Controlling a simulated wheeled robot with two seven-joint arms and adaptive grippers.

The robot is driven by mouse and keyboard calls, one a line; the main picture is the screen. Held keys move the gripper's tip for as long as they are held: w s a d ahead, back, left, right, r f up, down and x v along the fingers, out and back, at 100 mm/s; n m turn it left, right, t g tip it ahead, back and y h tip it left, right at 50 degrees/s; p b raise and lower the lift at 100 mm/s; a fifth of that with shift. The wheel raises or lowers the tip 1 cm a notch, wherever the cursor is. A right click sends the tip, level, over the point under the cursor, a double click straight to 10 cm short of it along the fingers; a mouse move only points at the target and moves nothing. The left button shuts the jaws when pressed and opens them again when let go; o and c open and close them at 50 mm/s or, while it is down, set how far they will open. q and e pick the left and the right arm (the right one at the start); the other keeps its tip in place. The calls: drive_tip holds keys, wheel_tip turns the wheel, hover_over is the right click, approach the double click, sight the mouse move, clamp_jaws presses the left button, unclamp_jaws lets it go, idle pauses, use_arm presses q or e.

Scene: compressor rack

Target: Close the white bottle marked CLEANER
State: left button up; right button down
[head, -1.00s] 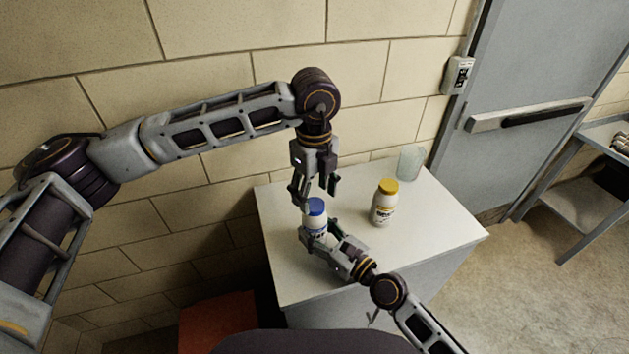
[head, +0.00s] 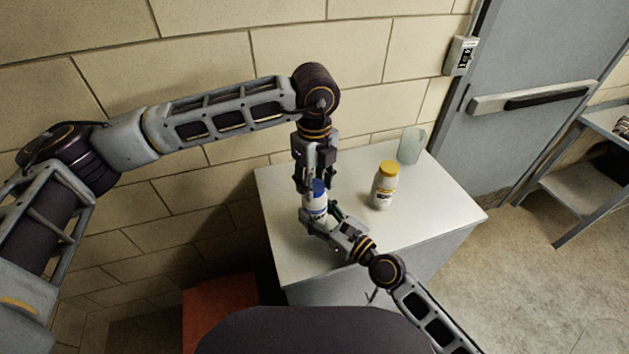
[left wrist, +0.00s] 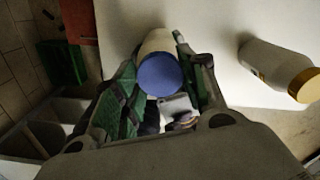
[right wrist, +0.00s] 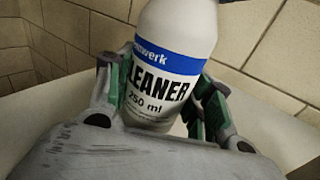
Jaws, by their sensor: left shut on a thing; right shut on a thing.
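The white CLEANER bottle (right wrist: 160,90) stands upright on the white cabinet top, its blue label band facing the right wrist camera. Its blue cap (left wrist: 160,74) is on top of the bottle, seen from above in the left wrist view; whether it is fully tight cannot be told. My right gripper (head: 322,218) is shut on the bottle's body from the side. My left gripper (head: 316,186) points down from above and is shut on the blue cap, with its fingers on either side. In the head view the fingers partly hide the cap and bottle.
A white bottle with a yellow cap (head: 384,187) stands to the right on the white cabinet top (head: 420,222). A translucent cup (head: 411,146) is behind it. The block wall is close behind the cabinet. A red object (head: 220,310) is at the lower left.

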use_arm(q)
drive_tip(key=shift+c, duration=0.6)
drive_tip(key=m, duration=0.3)
drive_tip(key=shift+m, duration=0.4)
drive_tip(key=m, duration=1.4)
drive_tip(key=shift+m, duration=0.4)
drive_tip(key=m, duration=0.4)
drive_tip(key=shift+m, duration=0.3)
drive_tip(key=m, duration=0.4)
drive_tip(key=shift+f+m, duration=0.1)
drive_tip(key=shift+m, duration=0.2)
drive_tip(key=m, duration=0.4)
drive_tip(key=shift+m, duration=0.3)
drive_tip(key=m, duration=0.5)
drive_tip(key=o, duration=1.1)
drive_tip(key=shift+r, duration=2.25)
